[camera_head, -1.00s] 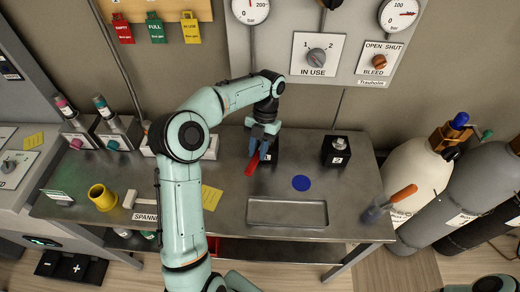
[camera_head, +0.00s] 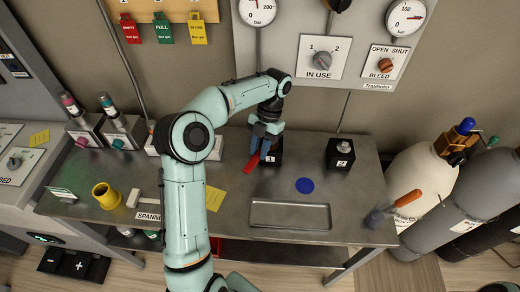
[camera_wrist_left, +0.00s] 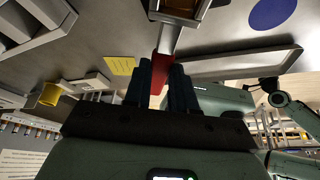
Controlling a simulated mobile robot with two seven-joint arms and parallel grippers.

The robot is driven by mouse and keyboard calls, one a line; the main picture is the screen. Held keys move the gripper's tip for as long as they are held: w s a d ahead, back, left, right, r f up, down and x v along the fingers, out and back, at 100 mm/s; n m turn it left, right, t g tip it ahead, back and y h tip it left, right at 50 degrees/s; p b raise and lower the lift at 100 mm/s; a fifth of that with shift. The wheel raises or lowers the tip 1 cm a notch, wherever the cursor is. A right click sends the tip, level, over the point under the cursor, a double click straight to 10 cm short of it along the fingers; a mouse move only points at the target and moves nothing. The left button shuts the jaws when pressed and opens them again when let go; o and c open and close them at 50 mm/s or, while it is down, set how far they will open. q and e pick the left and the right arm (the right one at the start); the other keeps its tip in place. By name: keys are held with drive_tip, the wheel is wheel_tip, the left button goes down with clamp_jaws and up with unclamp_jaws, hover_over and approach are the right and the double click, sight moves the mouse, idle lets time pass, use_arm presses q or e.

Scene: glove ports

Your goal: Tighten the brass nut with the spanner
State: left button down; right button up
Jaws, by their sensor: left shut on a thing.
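My left gripper (camera_head: 263,143) is shut on the red handle of the spanner (camera_head: 251,164), low over the bench beside the black block marked 1 (camera_head: 274,157). My right gripper is not in view.
A second black block marked 2 (camera_head: 340,154) stands to the right. A blue disc (camera_head: 304,186) and a shallow metal tray (camera_head: 290,228) lie in front. A yellow cup (camera_head: 105,196) is at left.

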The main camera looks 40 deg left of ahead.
use_arm(q)
drive_tip(key=shift+r, duration=3)
